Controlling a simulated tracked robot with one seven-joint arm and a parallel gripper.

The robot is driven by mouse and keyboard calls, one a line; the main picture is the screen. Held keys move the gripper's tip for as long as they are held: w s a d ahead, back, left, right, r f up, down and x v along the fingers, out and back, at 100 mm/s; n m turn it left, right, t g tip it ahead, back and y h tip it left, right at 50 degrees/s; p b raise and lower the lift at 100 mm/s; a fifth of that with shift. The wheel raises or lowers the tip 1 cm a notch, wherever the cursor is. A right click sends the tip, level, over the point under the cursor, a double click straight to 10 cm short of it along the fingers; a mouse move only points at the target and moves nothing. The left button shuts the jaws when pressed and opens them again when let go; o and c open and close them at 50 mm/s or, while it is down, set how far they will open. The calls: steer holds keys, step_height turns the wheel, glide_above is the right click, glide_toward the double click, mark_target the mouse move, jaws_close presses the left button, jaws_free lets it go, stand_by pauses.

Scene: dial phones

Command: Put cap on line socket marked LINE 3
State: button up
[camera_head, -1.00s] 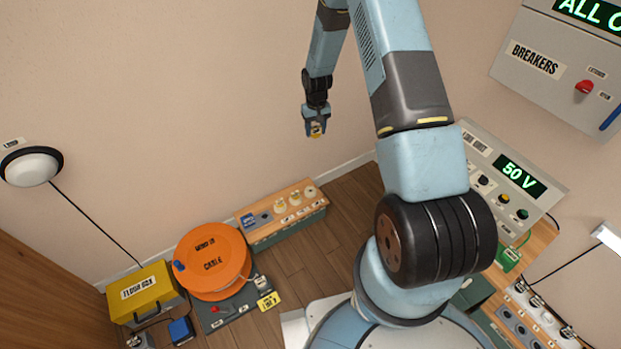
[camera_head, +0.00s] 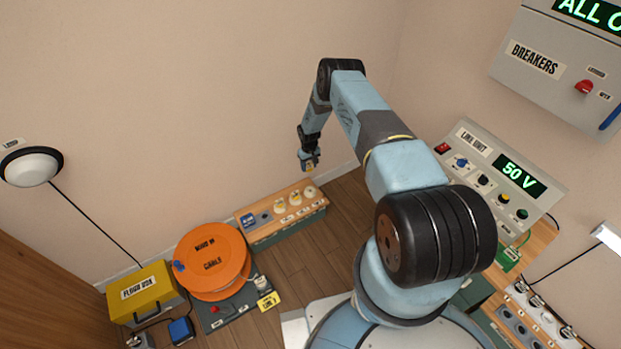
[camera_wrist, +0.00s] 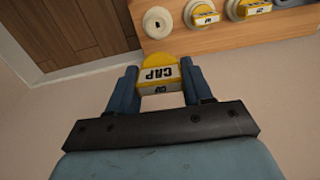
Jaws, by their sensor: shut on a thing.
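My gripper (camera_head: 310,167) is shut on a yellow and white cap (camera_wrist: 158,76) marked CAP, held between its two fingers in the wrist view. It hangs in the air above the right end of a wooden-topped socket box (camera_head: 262,234) by the wall. A bare round white socket (camera_wrist: 157,22) lies just beyond the held cap in the wrist view, apart from it. It is the rightmost socket (camera_head: 310,192) in the head view. Sockets beside it carry yellow caps (camera_wrist: 204,15). The LINE markings on the box are too small to read.
An orange cable reel (camera_head: 212,262) and a yellow floor box (camera_head: 146,292) stand left of the socket box. A line unit panel (camera_head: 490,178) showing 50 V and a breakers box (camera_head: 545,65) are at the right. Floor (camera_head: 290,265) in front of the socket box is clear.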

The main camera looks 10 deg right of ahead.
steer(key=shift+s+d+f, duration=0.1)
steer(key=shift+s+f, duration=0.05)
steer(key=shift+f, duration=2.1)
steer(key=shift+s+d+f, duration=0.1)
steer(key=shift+s+f, duration=0.1)
steer(key=shift+f, duration=2)
steer(key=shift+s+f, duration=0.15)
steer(key=shift+f, duration=2.1)
steer(key=shift+f, duration=0.7)
steer(key=o, duration=1.3)
steer(key=shift+c, duration=0.2)
steer(key=c, duration=0.3)
steer(key=shift+r, duration=0.1)
step_height(320, 180, up, 7)
steer(key=shift+r, duration=0.2)
